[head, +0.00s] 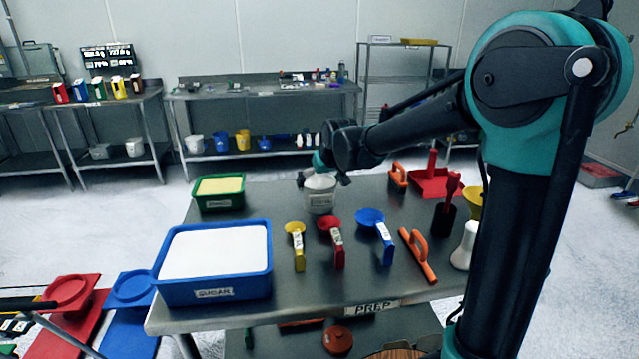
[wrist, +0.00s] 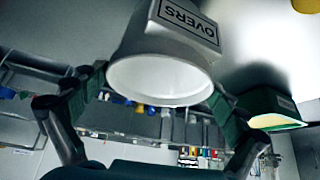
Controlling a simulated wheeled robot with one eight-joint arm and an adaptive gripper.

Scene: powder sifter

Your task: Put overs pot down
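The overs pot (head: 321,200) is a small pale pot at the middle of the prep table (head: 330,284), upright near its far edge. In the wrist view the same pot (wrist: 160,80) shows its round mouth and the OVERS label. My gripper (head: 322,181) reaches in from behind it. In the wrist view my gripper's two fingers (wrist: 160,90) lie against opposite sides of the pot near the rim. The gripper looks shut on it. Whether the pot's base touches the table is hard to tell.
A green tub (head: 219,204) stands left of the pot, with a blue sugar tub (head: 213,291) nearer. Yellow (head: 297,250), red (head: 335,245) and blue (head: 380,232) scoops lie in front. An orange-handled tool (head: 398,176) and red dustpan (head: 432,184) are to the right.

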